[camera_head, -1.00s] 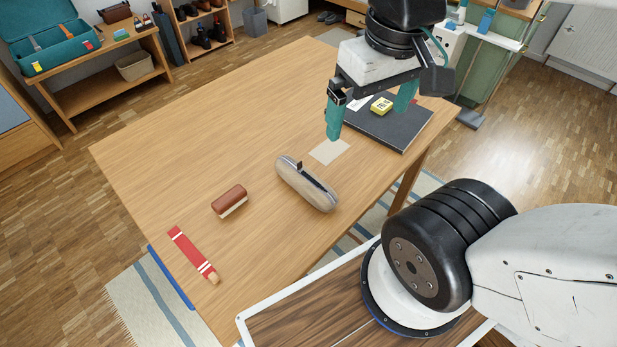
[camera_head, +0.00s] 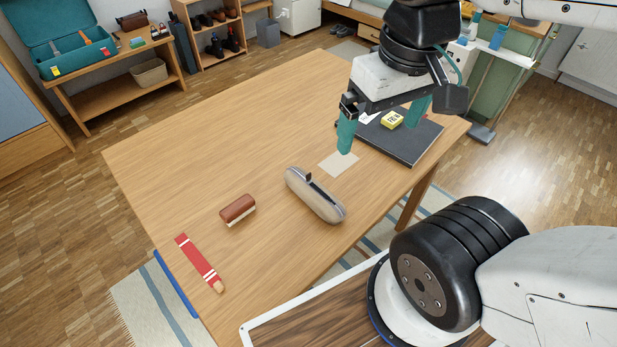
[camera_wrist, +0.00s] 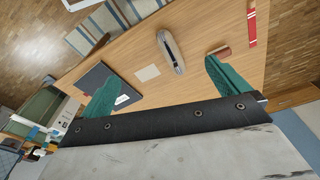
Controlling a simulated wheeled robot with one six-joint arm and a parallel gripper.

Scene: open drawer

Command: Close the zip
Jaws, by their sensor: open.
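A beige-grey pouch (camera_head: 318,203), long and rounded, lies on the wooden table with a dark open slit along its top. A small dark tab, which looks like the zip pull (camera_head: 308,176), stands at its far left end. The pouch also shows in the wrist view (camera_wrist: 168,48), between the fingers and farther out. My gripper (camera_head: 382,128) has teal fingers, is open and empty, and hangs above the table, right of and beyond the pouch, near the dark board. It touches nothing that I can see. In the wrist view its two fingers (camera_wrist: 160,88) are wide apart.
A beige card (camera_head: 339,163) lies beyond the pouch. A brown brush (camera_head: 238,209) and a red strip (camera_head: 199,262) lie to the left. The table's left half is mostly bare.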

